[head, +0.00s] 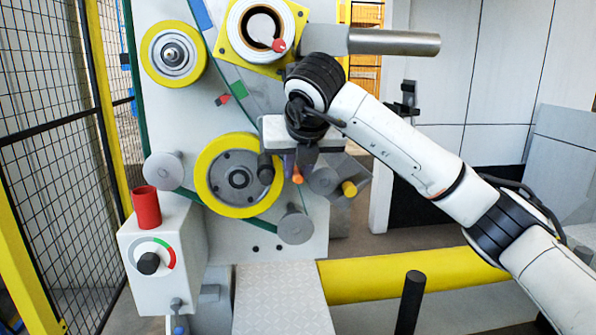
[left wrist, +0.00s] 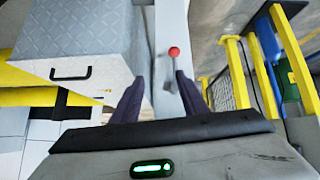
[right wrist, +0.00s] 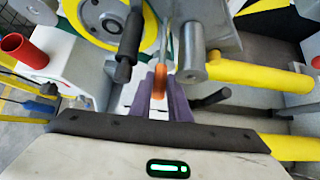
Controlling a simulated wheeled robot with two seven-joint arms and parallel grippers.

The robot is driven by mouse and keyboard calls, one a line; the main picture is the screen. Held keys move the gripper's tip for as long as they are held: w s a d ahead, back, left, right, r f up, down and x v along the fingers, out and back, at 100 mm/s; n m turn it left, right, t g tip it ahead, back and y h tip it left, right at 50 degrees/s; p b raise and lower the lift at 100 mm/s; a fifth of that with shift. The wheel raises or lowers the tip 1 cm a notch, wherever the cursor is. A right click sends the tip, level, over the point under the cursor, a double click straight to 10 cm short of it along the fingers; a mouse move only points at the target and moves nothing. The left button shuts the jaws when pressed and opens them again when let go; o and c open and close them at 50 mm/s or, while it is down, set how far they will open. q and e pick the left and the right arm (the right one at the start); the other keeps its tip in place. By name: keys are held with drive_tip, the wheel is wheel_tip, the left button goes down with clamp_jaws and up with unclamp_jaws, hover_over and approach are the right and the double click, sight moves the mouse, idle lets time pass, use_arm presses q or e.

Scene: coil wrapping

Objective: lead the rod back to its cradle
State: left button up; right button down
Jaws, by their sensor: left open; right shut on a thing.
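My right gripper (head: 297,166) is in front of the machine, just right of the large yellow-rimmed wheel. In the right wrist view its purple fingers (right wrist: 160,84) are closed around an orange grip (right wrist: 158,82). A thin grey rod (right wrist: 163,40) runs up from this grip. In the head view only the orange end (head: 298,176) shows below the fingers; the rest is hidden by the gripper. I cannot tell which part is the cradle. My left gripper (left wrist: 160,80) is open and empty in the left wrist view, and out of the head view.
The yellow-rimmed wheel (head: 203,178), a grey roller (head: 295,226) and a yellow-tipped arm (head: 349,188) crowd the right gripper. A control box (head: 150,262) with a red cup (head: 146,205) stands left. A red-knobbed lever (left wrist: 174,52) shows beyond the left fingers.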

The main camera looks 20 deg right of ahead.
drive_tip(key=shift+r, duration=0.5)
idle(0.3)
drive_tip(key=shift+s+d+r+p, duration=0.1)
drive_tip(key=shift+d+r+p, duration=0.25)
drive_tip(key=shift+r, duration=0.2)
drive_tip(key=s+d+r+p, duration=0.1)
drive_tip(key=d+r+p, duration=0.1)
drive_tip(key=d+r, duration=0.1)
drive_tip(key=shift+d+r, duration=0.25)
drive_tip(key=shift+r, duration=0.65)
